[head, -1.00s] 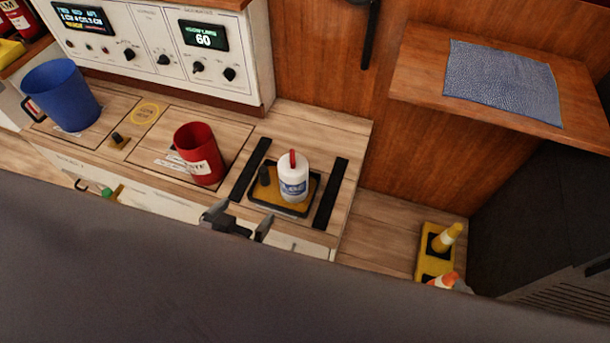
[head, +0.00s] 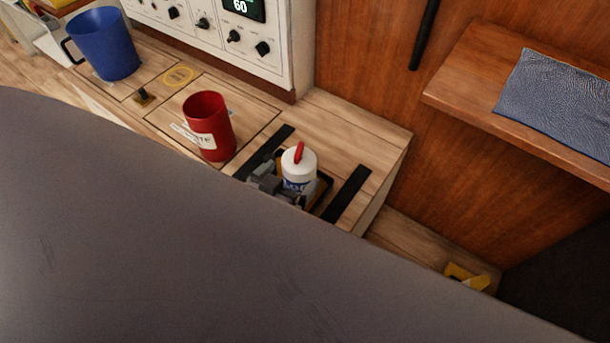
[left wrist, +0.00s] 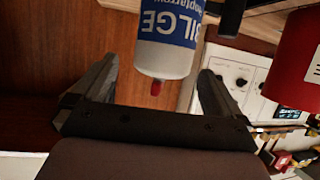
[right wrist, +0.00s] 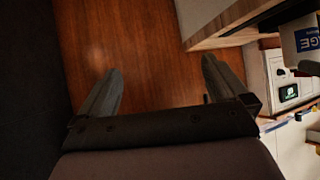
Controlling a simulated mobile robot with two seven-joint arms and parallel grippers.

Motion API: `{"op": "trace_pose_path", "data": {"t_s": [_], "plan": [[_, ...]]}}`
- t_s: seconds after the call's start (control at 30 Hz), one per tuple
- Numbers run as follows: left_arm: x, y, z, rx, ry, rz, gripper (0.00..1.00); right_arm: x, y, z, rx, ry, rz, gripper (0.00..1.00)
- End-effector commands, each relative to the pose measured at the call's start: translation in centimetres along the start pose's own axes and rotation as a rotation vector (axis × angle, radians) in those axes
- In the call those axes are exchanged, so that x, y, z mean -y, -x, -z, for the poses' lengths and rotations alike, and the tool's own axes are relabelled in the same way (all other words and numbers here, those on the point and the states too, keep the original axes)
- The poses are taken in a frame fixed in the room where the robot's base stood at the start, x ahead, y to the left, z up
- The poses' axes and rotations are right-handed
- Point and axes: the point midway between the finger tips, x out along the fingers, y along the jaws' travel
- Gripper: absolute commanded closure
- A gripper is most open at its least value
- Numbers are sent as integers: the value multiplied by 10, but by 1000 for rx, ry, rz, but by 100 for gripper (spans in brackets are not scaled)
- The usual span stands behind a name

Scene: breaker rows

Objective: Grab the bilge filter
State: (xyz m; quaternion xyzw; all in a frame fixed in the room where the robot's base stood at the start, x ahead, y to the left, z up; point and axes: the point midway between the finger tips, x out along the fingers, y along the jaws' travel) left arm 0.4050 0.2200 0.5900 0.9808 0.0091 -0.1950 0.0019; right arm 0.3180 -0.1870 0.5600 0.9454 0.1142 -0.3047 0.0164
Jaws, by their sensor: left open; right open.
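The bilge filter (head: 299,169) is a white canister with a blue label and a red tip, upright in a dark-edged tray on the wooden counter. My left gripper (head: 270,184) is open at its left front side in the head view. In the left wrist view the filter (left wrist: 168,40) appears upside down, between and just beyond the open fingers (left wrist: 158,74). I cannot tell whether they touch it. My right gripper (right wrist: 160,75) is open and empty. The filter's label (right wrist: 306,38) shows at the right edge of the right wrist view.
A red mug (head: 209,127) stands left of the filter, and a blue mug (head: 104,45) farther left. Black strips (head: 347,194) flank the tray. A white control panel (head: 240,45) rises behind. A wooden shelf (head: 480,85) with a blue cloth (head: 560,95) juts out at right.

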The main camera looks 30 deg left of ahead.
Motion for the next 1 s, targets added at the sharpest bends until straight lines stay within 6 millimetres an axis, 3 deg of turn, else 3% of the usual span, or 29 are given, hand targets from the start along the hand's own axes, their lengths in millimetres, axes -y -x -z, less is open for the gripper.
{"op": "trace_pose_path", "data": {"t_s": [0.33,0.53,0.87,0.9,1.0], "plan": [[3,-35,0,-3,-1,-1,0,9,-4,-8,-1,8,19,0],[4,-59,0,0,-1,-2,0,15,-6,0,-26,16,31,0],[4,-66,2,1,0,-2,0,16,-6,10,-43,22,32,0],[4,-66,2,1,0,-2,3,16,-6,9,-43,22,32,0],[4,-66,2,1,0,-2,36,16,-6,9,-43,22,32,0]]}}
